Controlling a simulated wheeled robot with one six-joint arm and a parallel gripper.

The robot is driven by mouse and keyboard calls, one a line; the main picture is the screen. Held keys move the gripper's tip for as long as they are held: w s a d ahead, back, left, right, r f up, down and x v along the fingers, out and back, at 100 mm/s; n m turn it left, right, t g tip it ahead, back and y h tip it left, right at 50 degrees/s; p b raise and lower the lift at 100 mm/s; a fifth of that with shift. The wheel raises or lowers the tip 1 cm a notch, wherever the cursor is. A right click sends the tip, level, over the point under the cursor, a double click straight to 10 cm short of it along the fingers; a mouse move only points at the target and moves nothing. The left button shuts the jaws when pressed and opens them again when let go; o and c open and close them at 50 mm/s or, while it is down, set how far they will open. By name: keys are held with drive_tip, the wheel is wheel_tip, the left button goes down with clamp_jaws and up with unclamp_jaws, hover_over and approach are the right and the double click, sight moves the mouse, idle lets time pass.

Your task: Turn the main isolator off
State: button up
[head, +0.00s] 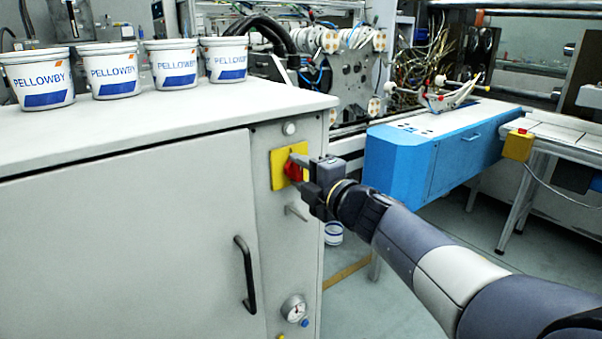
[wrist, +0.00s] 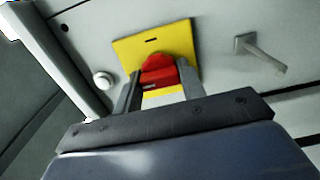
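The main isolator is a red rotary knob (wrist: 160,73) on a yellow square plate (wrist: 178,37), on the grey cabinet's right-hand front strip. In the head view the plate (head: 279,172) shows beside my gripper (head: 307,170), which hides part of the red knob (head: 292,172). In the wrist view the two fingers of my gripper (wrist: 159,88) lie on either side of the knob, with no clear gap at either tip. The gripper looks shut on the knob. A small dark mark shows on the plate; the knob's exact angle is hard to read.
A white round button (head: 289,128) sits above the plate and a metal T-handle (head: 297,212) below it. A gauge (head: 293,308) and black door handle (head: 245,275) are lower. Several PELLOWBY tubs (head: 115,70) stand on top. A blue machine (head: 430,150) stands right, beyond my arm.

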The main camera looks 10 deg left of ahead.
drive_tip(key=o, duration=0.4)
drive_tip(key=shift+o, duration=0.2)
drive_tip(key=p+v, duration=0.1)
drive_tip(key=v, duration=1)
drive_tip(key=shift+w+a, duration=0.1)
drive_tip(key=b+x, duration=0.1)
drive_tip(key=x, duration=0.9)
drive_tip(key=shift+w+a, duration=0.2)
drive_tip(key=shift+a, duration=0.15)
drive_tip(key=shift+s+d, duration=0.1)
drive_tip(key=shift+d, duration=0.05)
